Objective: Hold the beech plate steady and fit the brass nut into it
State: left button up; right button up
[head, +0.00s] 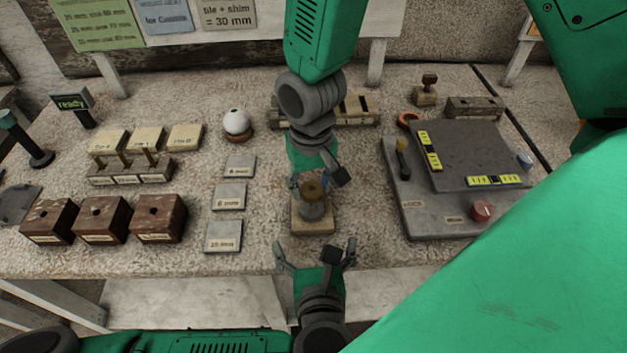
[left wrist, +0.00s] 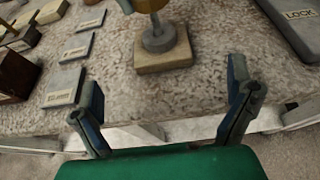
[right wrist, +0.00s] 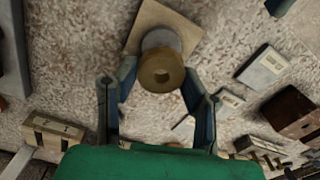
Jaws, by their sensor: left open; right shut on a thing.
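The beech plate (head: 312,230) lies near the front edge of the table, with a grey round post (head: 315,212) standing on it. The brass nut (head: 312,188) is at the top of the post, its hole showing in the right wrist view (right wrist: 161,70). I cannot tell whether the nut touches the post or is just above it. My right gripper (head: 311,184) comes from behind and is shut on the nut. My left gripper (head: 315,254) is open and empty in front of the plate, apart from it; the plate also shows in the left wrist view (left wrist: 163,57).
Flat grey tiles (head: 223,236) lie left of the plate, with dark wooden blocks (head: 158,217) farther left. A white sphere (head: 236,122) sits in a brown ring behind. A grey panel (head: 445,222) with a red knob (head: 483,210) stands at the right.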

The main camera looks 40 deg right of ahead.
aim_at(312, 213)
pick_arm(q)
jog(key=x, duration=1.1)
jog(key=shift+w+d, duration=0.1)
jog(key=shift+w, duration=0.05)
jog(key=shift+c, duration=0.4)
jog(key=c, duration=1.2)
jog(key=o, duration=1.3)
jog(key=c, duration=1.1)
pick_arm(e)
jog(key=shift+s+a, duration=0.2)
jog(key=shift+f, duration=1.8)
